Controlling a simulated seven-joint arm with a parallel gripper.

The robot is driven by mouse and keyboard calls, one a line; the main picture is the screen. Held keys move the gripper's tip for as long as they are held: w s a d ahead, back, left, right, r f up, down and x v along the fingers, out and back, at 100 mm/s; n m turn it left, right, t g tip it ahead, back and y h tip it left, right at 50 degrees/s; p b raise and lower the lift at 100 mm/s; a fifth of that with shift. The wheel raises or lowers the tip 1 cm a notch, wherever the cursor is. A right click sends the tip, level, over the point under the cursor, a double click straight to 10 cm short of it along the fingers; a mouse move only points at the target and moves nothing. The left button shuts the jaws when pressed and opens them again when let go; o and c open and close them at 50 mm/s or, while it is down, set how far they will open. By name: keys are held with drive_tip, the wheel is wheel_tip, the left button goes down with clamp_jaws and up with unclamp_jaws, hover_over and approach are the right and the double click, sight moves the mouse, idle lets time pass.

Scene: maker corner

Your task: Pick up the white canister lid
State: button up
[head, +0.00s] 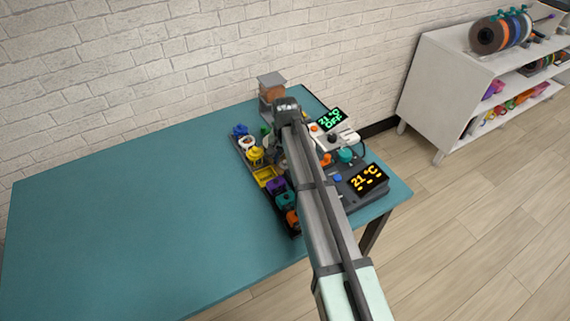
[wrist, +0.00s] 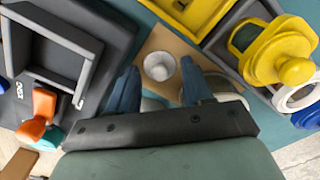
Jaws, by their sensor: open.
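A small round white piece with a raised knob, which looks like the white canister lid (wrist: 158,68), lies on a tan board in the wrist view. My gripper (wrist: 160,72) is open, with one blue finger on each side of the lid in the picture. No contact between the fingers and the lid can be seen. Pale round shapes behind the fingers are partly hidden by my gripper. In the head view my arm hides the lid, and my gripper's fingers cannot be made out.
A yellow lidded container (wrist: 285,62) sits close on the right, and a grey open frame (wrist: 55,45) on the left. An orange-handled piece (wrist: 38,112) lies near it. Device displays (head: 368,179) stand right of my arm. The left of the teal table (head: 120,215) is clear.

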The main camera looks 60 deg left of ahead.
sight(283, 161)
clamp_jaws()
idle(0.4)
drive_tip(key=shift+r, duration=0.1)
wheel_tip(283, 161, up, 9)
drive_tip(key=s+a+r+n, duration=0.1)
drive_tip(key=s+a+r, duration=0.2)
drive_tip(key=s+a, duration=0.5)
drive_tip(key=a, duration=0.4)
